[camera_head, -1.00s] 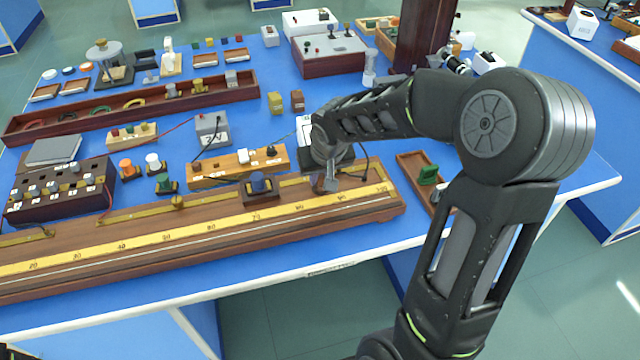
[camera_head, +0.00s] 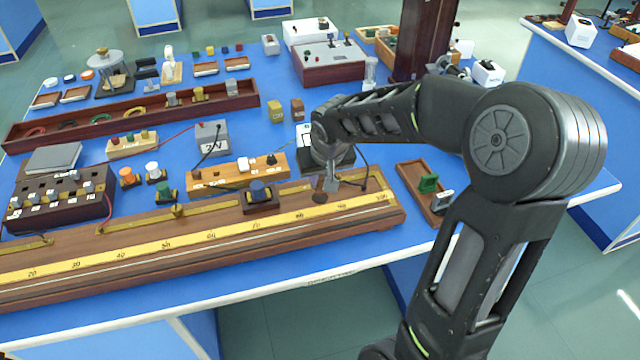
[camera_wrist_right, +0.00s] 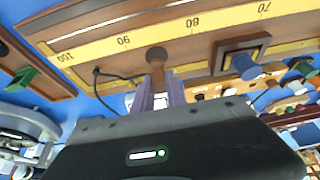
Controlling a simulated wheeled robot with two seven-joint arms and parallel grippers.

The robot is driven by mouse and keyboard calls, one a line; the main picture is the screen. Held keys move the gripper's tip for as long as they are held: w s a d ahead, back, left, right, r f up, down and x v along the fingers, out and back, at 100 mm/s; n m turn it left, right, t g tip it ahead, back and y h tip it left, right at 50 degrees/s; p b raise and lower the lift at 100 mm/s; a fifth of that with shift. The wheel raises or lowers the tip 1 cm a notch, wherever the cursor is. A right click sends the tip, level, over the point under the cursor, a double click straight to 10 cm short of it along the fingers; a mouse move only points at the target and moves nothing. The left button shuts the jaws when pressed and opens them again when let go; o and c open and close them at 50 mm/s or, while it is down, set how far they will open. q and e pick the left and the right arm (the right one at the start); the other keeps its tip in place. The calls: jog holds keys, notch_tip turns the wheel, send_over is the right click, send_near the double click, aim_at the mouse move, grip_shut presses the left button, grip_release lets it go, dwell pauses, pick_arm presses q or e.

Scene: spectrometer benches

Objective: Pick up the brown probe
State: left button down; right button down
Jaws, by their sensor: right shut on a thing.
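In the head view the right gripper (camera_head: 331,184) points down over the right end of the long wooden scale board (camera_head: 120,276). The probe (camera_head: 320,197) shows there only as a small dark brown shape at the fingertips. Whether it touches the board is unclear. My left gripper is not in view.
A blue-knobbed block (camera_head: 259,195) sits on the board left of the gripper. A wooden tray (camera_head: 410,176) with a green piece (camera_head: 428,183) lies to the right. A black cable (camera_wrist_right: 97,88) runs near the gripper. A terminal strip (camera_head: 225,176) lies behind the board.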

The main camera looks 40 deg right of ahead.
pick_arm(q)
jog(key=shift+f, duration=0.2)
pick_arm(e)
notch_tip(320, 180, up, 8)
jog(key=shift+f, duration=0.1)
dwell(0.4)
jog(key=shift+a, duration=0.1)
